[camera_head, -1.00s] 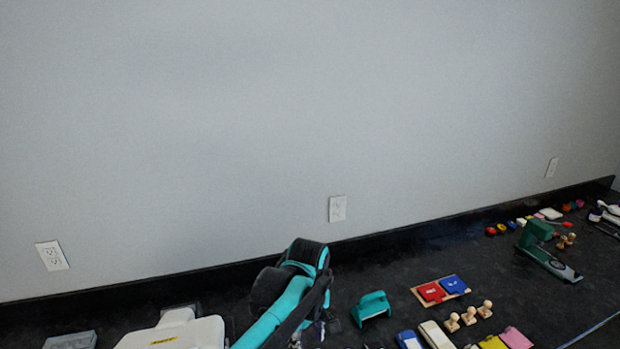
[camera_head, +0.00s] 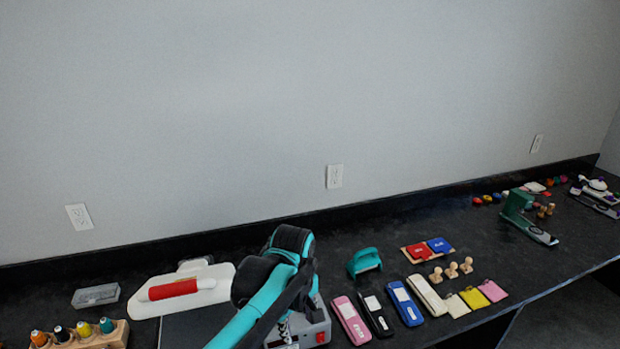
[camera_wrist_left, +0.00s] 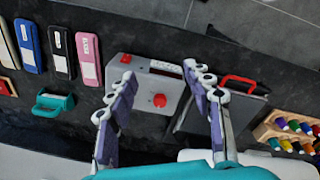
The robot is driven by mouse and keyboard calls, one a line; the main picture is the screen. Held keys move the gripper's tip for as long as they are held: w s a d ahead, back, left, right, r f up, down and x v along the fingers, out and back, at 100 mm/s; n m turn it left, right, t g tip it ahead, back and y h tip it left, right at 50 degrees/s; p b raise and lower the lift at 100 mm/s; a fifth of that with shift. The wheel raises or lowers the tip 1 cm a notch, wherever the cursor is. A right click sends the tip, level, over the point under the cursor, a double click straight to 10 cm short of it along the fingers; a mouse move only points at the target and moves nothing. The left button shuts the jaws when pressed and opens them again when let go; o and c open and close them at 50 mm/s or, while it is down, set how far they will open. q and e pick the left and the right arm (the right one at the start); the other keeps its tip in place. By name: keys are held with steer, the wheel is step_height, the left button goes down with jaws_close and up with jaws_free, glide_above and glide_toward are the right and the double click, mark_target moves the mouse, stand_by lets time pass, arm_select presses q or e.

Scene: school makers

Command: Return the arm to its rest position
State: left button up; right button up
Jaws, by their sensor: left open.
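My left arm (camera_head: 262,298), teal and black, comes in from the bottom and is bent over the dark counter (camera_head: 195,330). My right gripper is not in view.
A white press with a red handle (camera_head: 172,289) lies left of the arm, near a rack of bottles (camera_head: 85,336). Right of the arm are a teal punch (camera_head: 364,262), several coloured cases (camera_head: 404,304) and wooden stamps. A grey wall stands behind the counter.

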arm_select(q)
steer(key=s+a+f+m+t, duration=0.2)
steer(key=s+a+m+t, duration=0.4)
steer(key=s+a, duration=0.6)
steer(key=a+m+b, duration=0.1)
steer(key=a+m, duration=0.1)
steer(key=a, duration=0.1)
steer(key=shift+a+m+t, duration=0.15)
steer(key=shift+m+t, duration=0.15)
steer(key=shift+s+f, duration=0.1)
stand_by(1.3)
